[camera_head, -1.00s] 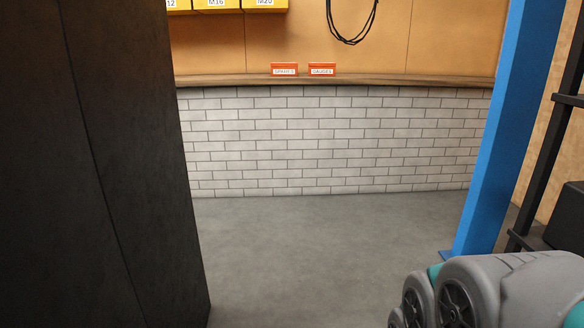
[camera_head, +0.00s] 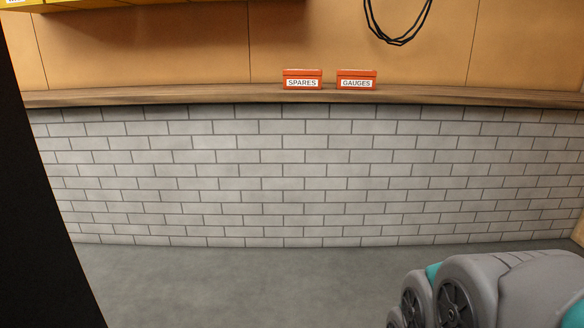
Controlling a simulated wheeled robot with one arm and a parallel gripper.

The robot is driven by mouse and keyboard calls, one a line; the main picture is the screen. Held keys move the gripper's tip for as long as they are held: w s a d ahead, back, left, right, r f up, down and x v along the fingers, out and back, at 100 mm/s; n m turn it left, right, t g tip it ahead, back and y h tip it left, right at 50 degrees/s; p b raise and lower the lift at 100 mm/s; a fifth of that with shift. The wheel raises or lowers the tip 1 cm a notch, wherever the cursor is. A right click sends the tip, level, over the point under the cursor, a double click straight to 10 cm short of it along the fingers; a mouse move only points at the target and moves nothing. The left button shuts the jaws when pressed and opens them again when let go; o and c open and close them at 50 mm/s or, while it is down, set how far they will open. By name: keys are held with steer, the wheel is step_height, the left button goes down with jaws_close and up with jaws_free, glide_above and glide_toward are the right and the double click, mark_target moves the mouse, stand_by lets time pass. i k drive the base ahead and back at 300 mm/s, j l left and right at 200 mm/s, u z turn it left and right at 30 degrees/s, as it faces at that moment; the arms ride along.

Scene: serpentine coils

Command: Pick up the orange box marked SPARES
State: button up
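The orange box marked SPARES (camera_head: 302,76) sits on a wooden ledge (camera_head: 180,97) on top of the white brick wall, near the middle of the view. A similar orange box marked GAUGES (camera_head: 357,77) stands just to its right, with a small gap between them. Part of my own arm shows at the lower right, well below and apart from the boxes. My gripper is not in view.
A dark panel (camera_head: 30,220) stands close on the left edge. A black cable loop (camera_head: 398,38) hangs above the GAUGES box. Yellow bins (camera_head: 80,3) show at the top left. The grey floor (camera_head: 240,285) before the wall is clear.

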mark_target(293, 79)
steer(key=i+u, duration=0.15)
steer(key=i, duration=0.5)
steer(key=i+u, duration=0.15)
steer(key=i, duration=0.5)
steer(key=i+l+u, duration=0.2)
steer(key=i, duration=0.4)
